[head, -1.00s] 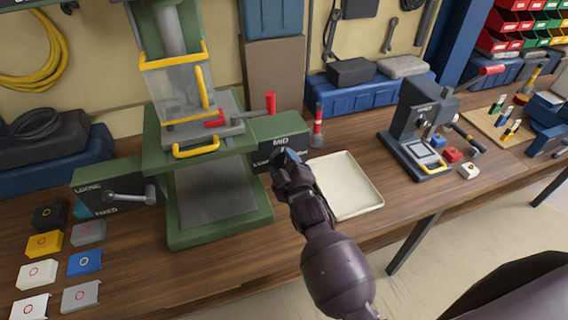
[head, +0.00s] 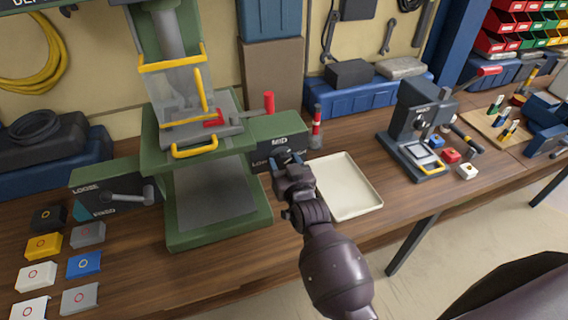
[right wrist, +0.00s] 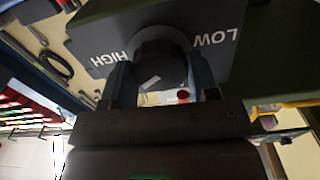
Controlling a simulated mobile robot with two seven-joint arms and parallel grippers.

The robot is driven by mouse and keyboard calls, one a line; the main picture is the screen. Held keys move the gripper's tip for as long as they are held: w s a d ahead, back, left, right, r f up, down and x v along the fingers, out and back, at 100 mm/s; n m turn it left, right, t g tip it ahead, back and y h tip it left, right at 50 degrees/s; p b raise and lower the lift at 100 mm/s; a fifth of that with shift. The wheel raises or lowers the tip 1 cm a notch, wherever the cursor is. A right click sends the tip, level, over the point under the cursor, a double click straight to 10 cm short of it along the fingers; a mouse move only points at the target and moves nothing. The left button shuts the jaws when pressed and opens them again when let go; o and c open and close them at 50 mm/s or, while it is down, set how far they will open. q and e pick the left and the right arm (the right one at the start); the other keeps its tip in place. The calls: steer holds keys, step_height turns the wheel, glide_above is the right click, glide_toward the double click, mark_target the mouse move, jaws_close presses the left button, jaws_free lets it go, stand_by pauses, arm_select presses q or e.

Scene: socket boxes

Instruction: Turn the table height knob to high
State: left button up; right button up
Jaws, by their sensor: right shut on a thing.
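The table height knob is a dark round knob (right wrist: 160,62) on a dark panel marked LOW, MID and HIGH. The panel (head: 280,139) is on the right side of the green press (head: 215,205). My right gripper (head: 287,160) is at the panel, its fingers on either side of the knob, shut on it. In the right wrist view the fingers (right wrist: 162,85) flank the knob, with HIGH to the left and LOW to the right, both inverted. A pale mark shows on the knob; its exact setting is unclear. The gripper hides most of the knob in the head view. My left gripper is out of view.
A cream tray (head: 369,203) lies right of my right arm. A red-handled tool (head: 316,124) stands behind it. A small dark press (head: 412,128) is farther right. A LOOSE/FIXED lever box (head: 112,190) and several coloured blocks (head: 84,264) are at left.

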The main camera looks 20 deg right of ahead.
steer(key=m, duration=0.3)
steer(key=f+m, duration=0.1)
steer(key=m, duration=0.2)
steer(key=shift+s+d+m, duration=0.1)
steer(key=shift+s+m, duration=0.05)
steer(key=shift+m, duration=0.15)
steer(key=shift+d+r, duration=0.1)
steer(key=shift+d, duration=0.05)
stand_by(0.9)
steer(key=o, duration=0.6)
steer(key=shift+c, duration=0.2)
steer(key=o, duration=0.4)
steer(key=shift+d, duration=0.2)
steer(key=shift+c, duration=0.2)
steer(key=shift+a+r, duration=0.1)
steer(key=shift+a, duration=0.05)
steer(key=s+b, duration=0.1)
steer(key=s, duration=0.9)
steer(key=shift+s, duration=0.3)
